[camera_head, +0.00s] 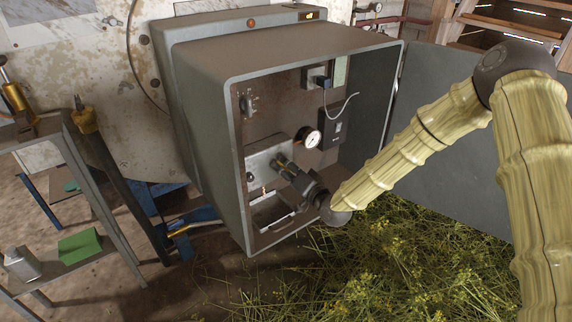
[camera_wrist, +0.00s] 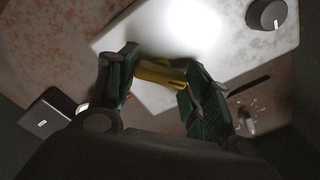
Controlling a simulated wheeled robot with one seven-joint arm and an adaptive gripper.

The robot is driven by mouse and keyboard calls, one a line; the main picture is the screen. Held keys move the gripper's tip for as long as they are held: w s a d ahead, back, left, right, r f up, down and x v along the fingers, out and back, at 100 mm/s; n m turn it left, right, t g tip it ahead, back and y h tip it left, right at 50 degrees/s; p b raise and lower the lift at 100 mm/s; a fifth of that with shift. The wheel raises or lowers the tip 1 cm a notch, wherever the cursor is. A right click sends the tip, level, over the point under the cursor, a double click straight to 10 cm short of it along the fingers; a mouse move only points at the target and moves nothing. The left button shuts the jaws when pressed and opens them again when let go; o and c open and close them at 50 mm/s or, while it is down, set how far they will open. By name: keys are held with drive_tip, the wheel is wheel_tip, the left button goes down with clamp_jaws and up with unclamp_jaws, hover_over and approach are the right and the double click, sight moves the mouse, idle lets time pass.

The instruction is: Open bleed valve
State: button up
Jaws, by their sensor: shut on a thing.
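The grey metal cabinet (camera_head: 206,120) stands open in the head view, and my gripper (camera_head: 284,165) reaches inside it, in front of a pale metal plate (camera_head: 262,160). In the wrist view my gripper (camera_wrist: 160,84) has its two dark green finger pads closed around a yellow, brass-coloured handle (camera_wrist: 158,71). I take this handle to be the bleed valve. It lies across the gap between the pads, in front of the brightly lit plate (camera_wrist: 140,40). My fingers hide its ends, so I cannot tell how far it is turned. In the head view my gripper mostly covers it.
A round pressure gauge (camera_head: 308,138) and a black box (camera_head: 333,128) with a cable are right of my gripper. A dark round knob (camera_wrist: 266,14) sits on the plate. The cabinet's open door (camera_head: 455,150) stands at the right. Cut herbs (camera_head: 390,260) cover the floor in front.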

drive_tip(key=shift+f+m, duration=0.15)
drive_tip(key=shift+m, duration=4.05)
drive_tip(key=o, duration=1)
drive_tip(key=shift+s+d, duration=0.1)
drive_tip(key=v, duration=1.1)
drive_tip(key=shift+s+d, duration=0.2)
drive_tip(key=shift+s, duration=0.1)
